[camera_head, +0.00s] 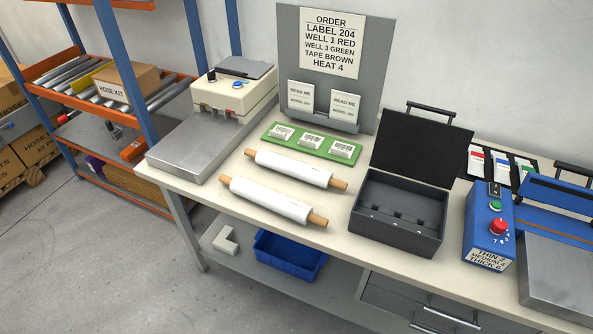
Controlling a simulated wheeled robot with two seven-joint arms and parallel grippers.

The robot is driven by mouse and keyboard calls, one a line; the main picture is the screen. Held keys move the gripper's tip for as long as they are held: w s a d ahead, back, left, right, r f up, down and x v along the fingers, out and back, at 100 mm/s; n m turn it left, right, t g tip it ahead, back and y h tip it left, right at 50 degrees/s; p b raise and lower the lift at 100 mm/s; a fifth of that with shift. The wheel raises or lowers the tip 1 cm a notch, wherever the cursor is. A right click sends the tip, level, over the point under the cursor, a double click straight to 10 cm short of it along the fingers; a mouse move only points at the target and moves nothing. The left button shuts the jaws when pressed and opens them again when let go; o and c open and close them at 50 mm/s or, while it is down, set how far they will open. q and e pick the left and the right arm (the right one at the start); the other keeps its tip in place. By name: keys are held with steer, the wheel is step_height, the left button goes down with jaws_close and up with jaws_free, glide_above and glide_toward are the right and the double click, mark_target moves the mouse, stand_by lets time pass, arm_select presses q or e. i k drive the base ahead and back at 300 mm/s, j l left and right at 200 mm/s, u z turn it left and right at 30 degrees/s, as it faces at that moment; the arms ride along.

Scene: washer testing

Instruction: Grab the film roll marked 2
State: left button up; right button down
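Two white film rolls with brown core ends lie on the workbench, side by side and slightly tilted across the picture. The rear film roll (290,168) lies just in front of the green tray. The front film roll (266,200) lies nearer the bench's front edge. The two are apart, with a narrow gap between them. Any number on either roll is too small to read, so I cannot tell which is marked 2. Neither of my grippers is in view.
The workbench (312,232) also holds a press-like machine (234,92) at left, a green tray (277,140) with labelled blocks, an open black case (398,237), and a blue control box (487,228). An order sign (332,40) stands behind.

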mark_target(318, 176)
steer(key=i+j+z, duration=0.35)
steer(key=j, duration=0.2)
steer(key=i+j+z, duration=0.15)
steer(key=j, duration=0.15)
steer(key=i+j+z, duration=0.15)
steer(key=j, duration=0.2)
